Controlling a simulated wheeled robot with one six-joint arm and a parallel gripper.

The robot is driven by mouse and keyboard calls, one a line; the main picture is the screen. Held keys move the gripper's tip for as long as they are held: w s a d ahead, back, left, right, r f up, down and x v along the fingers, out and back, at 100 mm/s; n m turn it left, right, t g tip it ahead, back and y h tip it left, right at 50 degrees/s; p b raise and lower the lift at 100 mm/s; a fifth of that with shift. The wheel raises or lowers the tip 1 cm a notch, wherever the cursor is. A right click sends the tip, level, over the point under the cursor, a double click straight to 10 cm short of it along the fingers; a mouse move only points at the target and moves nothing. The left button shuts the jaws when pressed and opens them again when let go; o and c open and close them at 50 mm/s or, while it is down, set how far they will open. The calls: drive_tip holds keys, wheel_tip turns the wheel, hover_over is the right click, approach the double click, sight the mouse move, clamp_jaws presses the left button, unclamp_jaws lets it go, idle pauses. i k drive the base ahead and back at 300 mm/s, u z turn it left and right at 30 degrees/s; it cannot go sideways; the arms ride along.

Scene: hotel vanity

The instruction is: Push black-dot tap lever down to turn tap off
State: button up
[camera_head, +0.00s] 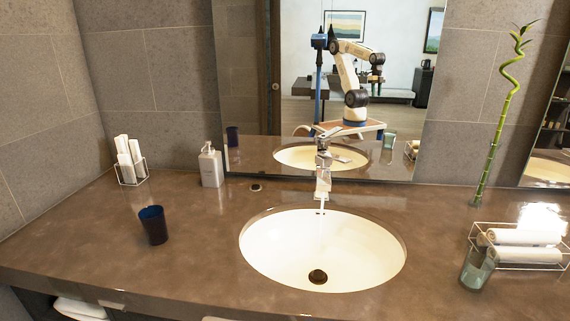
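A chrome tap (323,181) stands at the back rim of the white oval basin (270,250). Its lever (322,146) is at the top, in front of the mirror; its exact tilt and any black dot on it are too small to tell. A thin pale streak hangs below the spout and looks like running water. My arm shows only as a reflection in the mirror, well back from the counter. My gripper (376,59) is a small dark shape in that reflection, apart from the tap; its fingers cannot be made out.
A dark blue cup (153,225), a white soap dispenser (210,166) and a wire holder with white rolls (130,172) stand left. A glass (477,269), a wire basket of rolled towels (523,253) and a bamboo stalk (491,140) stand right. Counter beside the basin is clear.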

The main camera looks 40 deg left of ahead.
sight(332, 156)
drive_tip(key=u, duration=0.45)
drive_tip(key=k, duration=0.35)
drive_tip(key=u, duration=0.6)
drive_tip(key=i, duration=1.1)
